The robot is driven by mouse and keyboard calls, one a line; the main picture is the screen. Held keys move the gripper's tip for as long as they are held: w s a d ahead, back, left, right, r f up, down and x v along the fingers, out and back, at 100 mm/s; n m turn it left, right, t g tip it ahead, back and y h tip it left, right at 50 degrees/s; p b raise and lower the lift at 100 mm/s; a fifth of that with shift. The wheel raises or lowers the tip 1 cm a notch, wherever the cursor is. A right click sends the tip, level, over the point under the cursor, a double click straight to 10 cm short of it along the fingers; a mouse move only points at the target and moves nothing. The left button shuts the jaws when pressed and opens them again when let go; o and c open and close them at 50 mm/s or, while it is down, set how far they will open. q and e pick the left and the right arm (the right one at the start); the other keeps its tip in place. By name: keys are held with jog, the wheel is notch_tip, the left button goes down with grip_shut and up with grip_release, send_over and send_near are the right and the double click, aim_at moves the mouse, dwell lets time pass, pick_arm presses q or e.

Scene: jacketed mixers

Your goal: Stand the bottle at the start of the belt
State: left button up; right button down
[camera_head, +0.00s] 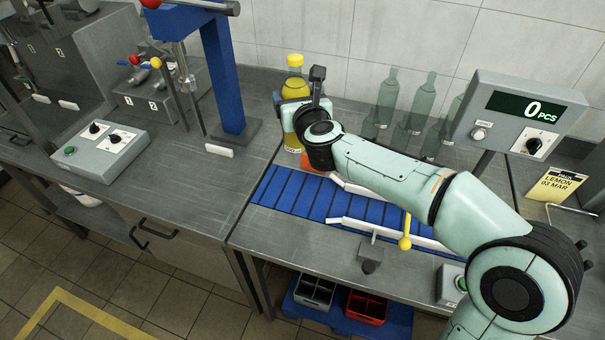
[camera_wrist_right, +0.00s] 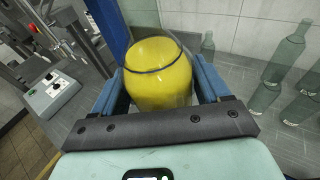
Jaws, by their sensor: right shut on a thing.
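The bottle (camera_head: 291,125) is clear with yellow contents and a yellow cap, and it stands upright at the far left end of the blue belt (camera_head: 289,189). My right gripper (camera_head: 297,103) is shut around its upper part. In the right wrist view the bottle's yellow upper part (camera_wrist_right: 158,80) sits between the two blue fingers. The wrist hides part of the bottle's right side. I cannot tell whether its base touches the belt. My left gripper is not in view.
White guide rails (camera_head: 375,231) and a yellow-knobbed lever (camera_head: 405,243) flank the belt. Several greenish clear bottles (camera_head: 388,95) stand behind it. A blue press frame (camera_head: 228,80) is to the left, and a counter display (camera_head: 527,108) is to the right.

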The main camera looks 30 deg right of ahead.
notch_tip(320, 180, down, 13)
jog(key=b, duration=0.5)
jog(key=shift+r, duration=0.15)
jog(key=shift+f+b, duration=0.6)
jog(key=shift+f, duration=1.9)
jog(key=shift+f+b, duration=0.15)
jog(key=shift+b, duration=0.15)
jog(key=shift+c, duration=0.2)
grip_release()
jog(key=shift+s+f, duration=0.1)
jog(key=shift+f, duration=0.05)
jog(key=shift+o, duration=0.2)
